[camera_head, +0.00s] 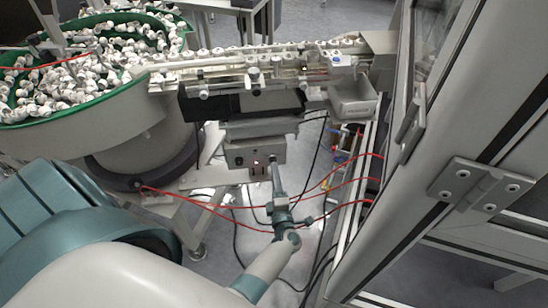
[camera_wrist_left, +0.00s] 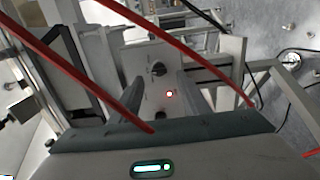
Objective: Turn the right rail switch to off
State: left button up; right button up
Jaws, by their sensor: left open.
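The grey control box (camera_head: 240,153) hangs under the linear rail (camera_head: 255,75) in the head view. In the left wrist view its face (camera_wrist_left: 140,60) carries a black rotary switch (camera_wrist_left: 158,69) with a lit red lamp (camera_wrist_left: 169,94) below and slightly right of it. The lamp (camera_head: 256,162) also glows in the head view. My left gripper (camera_head: 273,160) is at the right part of the box, open and empty. In the left wrist view its fingers (camera_wrist_left: 160,88) stand apart on either side of the lamp, pointing toward the switch; contact cannot be told. My right gripper is not in view.
A green-rimmed bowl feeder (camera_head: 105,108) full of white caps stands at the left. Red cables (camera_head: 325,180) cross near my left arm, and they pass close to the camera in the left wrist view. A framed door (camera_head: 455,130) stands close on the right.

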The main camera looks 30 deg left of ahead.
pick_arm(q)
jog(key=shift+v, duration=1.95)
jog(key=s+d+f+m+g+h+b, duration=0.1)
jog(key=s+d+f+m+h, duration=0.4)
jog(key=f, duration=0.4)
jog(key=s+d+f+m+h, duration=0.3)
jog(key=f+m, duration=0.4)
jog(key=f, duration=0.1)
jog(key=s+d+f+m+g+h+b, duration=0.1)
jog(key=s+d+f+m+h, duration=0.25)
jog(key=f+m, duration=0.4)
jog(key=s+f+m+g+h, duration=0.1)
jog(key=s+f+m+g, duration=0.15)
jog(key=s+f, duration=0.55)
jog(key=s+f+m+g+h, duration=0.1)
jog(key=s+f+m+g, duration=0.15)
jog(key=s+f, duration=0.55)
jog(key=s+a+f+m+g, duration=0.1)
jog(key=s+a+m+g, duration=0.1)
jog(key=s, duration=0.7)
jog(key=s+a+f+m+g+y+b, duration=0.1)
jog(key=s+a+m+g, duration=0.1)
jog(key=s, duration=0.7)
jog(key=shift+s+a+f+g, duration=0.35)
jog(key=shift+a+g, duration=0.35)
jog(key=shift+a, duration=0.45)
jog(key=shift+y, duration=0.25)
